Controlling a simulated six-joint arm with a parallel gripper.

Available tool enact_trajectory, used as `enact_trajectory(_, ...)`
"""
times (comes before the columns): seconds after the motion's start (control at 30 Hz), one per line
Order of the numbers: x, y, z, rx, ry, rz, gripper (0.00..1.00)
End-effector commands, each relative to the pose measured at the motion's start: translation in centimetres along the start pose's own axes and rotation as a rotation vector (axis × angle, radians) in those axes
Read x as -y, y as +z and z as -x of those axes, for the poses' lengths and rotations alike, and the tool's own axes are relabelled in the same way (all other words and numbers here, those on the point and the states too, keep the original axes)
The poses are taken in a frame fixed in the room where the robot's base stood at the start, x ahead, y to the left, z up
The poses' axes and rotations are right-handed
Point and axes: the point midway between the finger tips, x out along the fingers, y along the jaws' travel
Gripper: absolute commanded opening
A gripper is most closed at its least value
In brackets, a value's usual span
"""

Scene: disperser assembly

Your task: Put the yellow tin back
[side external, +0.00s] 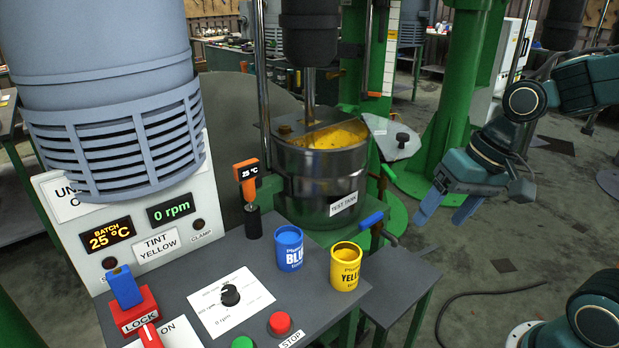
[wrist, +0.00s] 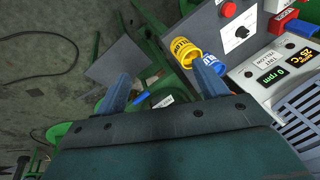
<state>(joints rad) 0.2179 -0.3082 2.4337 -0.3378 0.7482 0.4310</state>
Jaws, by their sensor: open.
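The yellow tin (side external: 345,272) stands upright and open-topped at the right edge of the grey console top. It also shows in the wrist view (wrist: 182,50), near the right finger. The blue tin (side external: 289,252) stands to its left, a small gap apart; in the wrist view the right finger partly covers it. My gripper (side external: 447,208) is open and empty, in the air to the right of the console and above the yellow tin's height. In the wrist view, nothing is between the fingers of my gripper (wrist: 162,86).
The steel test tank (side external: 318,185), with yellow material inside, stands behind the tins. An orange thermometer (side external: 247,180) stands left of it. A dial, green and red buttons (side external: 279,323) and a red lock (side external: 138,312) are on the console. The space around my gripper is clear.

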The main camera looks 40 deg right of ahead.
Motion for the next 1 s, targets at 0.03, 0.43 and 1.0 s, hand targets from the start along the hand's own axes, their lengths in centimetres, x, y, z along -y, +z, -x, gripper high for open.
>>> enact_trajectory(0.03,0.0,0.5,0.9,-0.030,0.014,0.051,0.72)
enact_trajectory(0.43,-1.5,3.8,6.1,-0.202,0.119,0.356,0.72)
enact_trajectory(1.0,-2.3,4.8,7.3,-0.241,0.143,0.430,0.72)
